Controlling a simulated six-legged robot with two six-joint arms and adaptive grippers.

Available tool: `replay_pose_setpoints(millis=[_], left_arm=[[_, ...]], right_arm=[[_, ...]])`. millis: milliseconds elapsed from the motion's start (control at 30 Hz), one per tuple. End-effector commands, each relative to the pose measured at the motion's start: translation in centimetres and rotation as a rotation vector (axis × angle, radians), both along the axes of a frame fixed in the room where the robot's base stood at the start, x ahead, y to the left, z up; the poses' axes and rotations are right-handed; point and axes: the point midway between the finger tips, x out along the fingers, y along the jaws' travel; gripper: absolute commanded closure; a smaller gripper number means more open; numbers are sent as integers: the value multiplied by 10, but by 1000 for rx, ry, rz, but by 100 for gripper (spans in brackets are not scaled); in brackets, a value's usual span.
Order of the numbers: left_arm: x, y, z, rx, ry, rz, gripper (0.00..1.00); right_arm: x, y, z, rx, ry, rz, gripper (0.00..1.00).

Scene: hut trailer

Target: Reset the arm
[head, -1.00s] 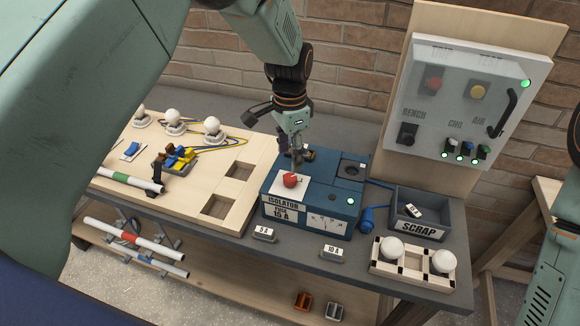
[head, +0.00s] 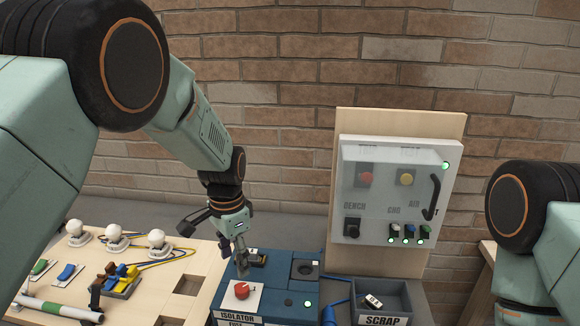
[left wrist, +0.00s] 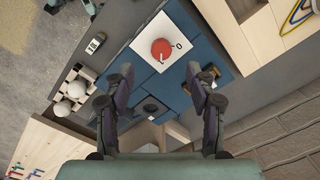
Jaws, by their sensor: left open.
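My left gripper (head: 239,262) is open and empty above the blue isolator box (head: 285,301), behind its red knob (head: 242,290). In the left wrist view its two fingers (left wrist: 160,95) stand wide apart, with the red rotary knob (left wrist: 161,49) on its white plate ahead of and between them. The fingers look apart from the knob. My right arm (head: 535,235) shows at the right edge, but its gripper is out of view.
A wooden board (head: 150,290) with white bulbs and coloured connectors lies left of the box. A scrap tray (head: 383,298) stands right. A control panel (head: 395,190) with a clear cover and handle rises behind, before a brick wall.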

Motion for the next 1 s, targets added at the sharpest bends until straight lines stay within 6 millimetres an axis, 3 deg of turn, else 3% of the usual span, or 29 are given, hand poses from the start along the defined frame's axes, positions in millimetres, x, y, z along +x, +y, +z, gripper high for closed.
replay_pose_setpoints(millis=[33,200,433,600,800,933,1000], left_arm=[[-15,7,-26,2,16,39,45],[-74,29,-107,13,17,209,45],[-182,51,-184,18,15,436,45],[-266,59,-207,14,13,594,45],[-341,62,-206,3,14,743,45],[-380,61,-197,-6,16,828,45],[-375,61,-211,-12,3,831,45]], right_arm=[[0,0,0,0,0,0,53],[0,0,0,0,0,0,53],[0,0,0,0,0,0,53],[0,0,0,0,0,0,53],[0,0,0,0,0,0,53],[0,0,0,0,0,0,53],[0,0,-14,0,-1,0,53]])
